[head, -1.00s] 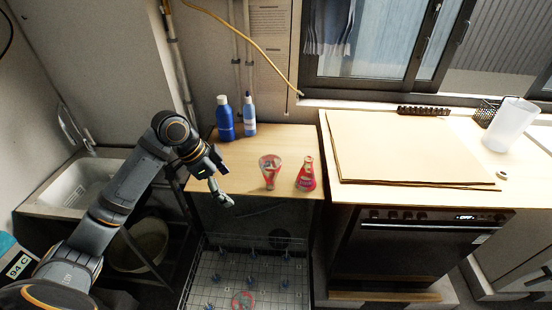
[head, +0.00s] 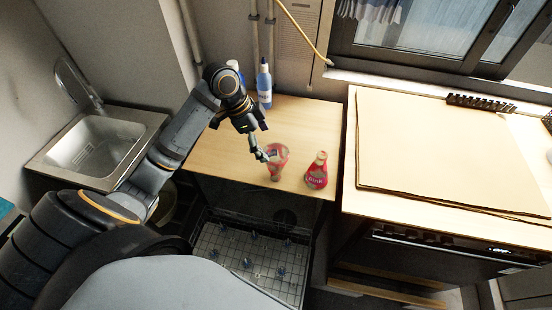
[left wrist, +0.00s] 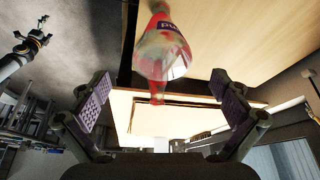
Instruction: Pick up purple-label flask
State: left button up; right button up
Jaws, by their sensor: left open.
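The left flask (head: 279,166) has a wide upper part. The right flask (head: 317,172) is conical with a narrow neck and label writing like "Pink". I see no clearly purple label in the head view. My left gripper (head: 263,155) is open at the left side of the left flask; I cannot tell if they touch. My right gripper is not in view.
Blue bottles (head: 265,86) stand at the back of the counter (head: 300,125). A pulled-out wire rack (head: 235,250) with pegs lies below. A large board (head: 440,150) covers the right worktop above the oven. A sink (head: 95,150) is at left.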

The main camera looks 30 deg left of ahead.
aim_at(276, 152)
pick_arm(q)
jog(key=shift+w+d+f+p, duration=0.2)
jog(key=shift+w+d+f, duration=0.15)
jog(key=shift+f, duration=0.15)
jog(key=shift+w+d+f+p, duration=0.2)
jog(key=shift+d+f, duration=0.1)
jog(key=shift+f, duration=0.2)
jog(key=x, duration=0.3)
jog(key=shift+d+f+p, duration=0.15)
jog(key=shift+d+p, duration=0.1)
jog(key=shift+p, duration=0.1)
jog(key=shift+w+f, duration=0.15)
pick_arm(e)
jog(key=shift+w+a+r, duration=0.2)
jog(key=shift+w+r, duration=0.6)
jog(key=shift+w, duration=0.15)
pick_arm(q)
jog(key=shift+c, duration=1.2)
jog(key=c, duration=1.2)
jog(key=shift+o, duration=0.2)
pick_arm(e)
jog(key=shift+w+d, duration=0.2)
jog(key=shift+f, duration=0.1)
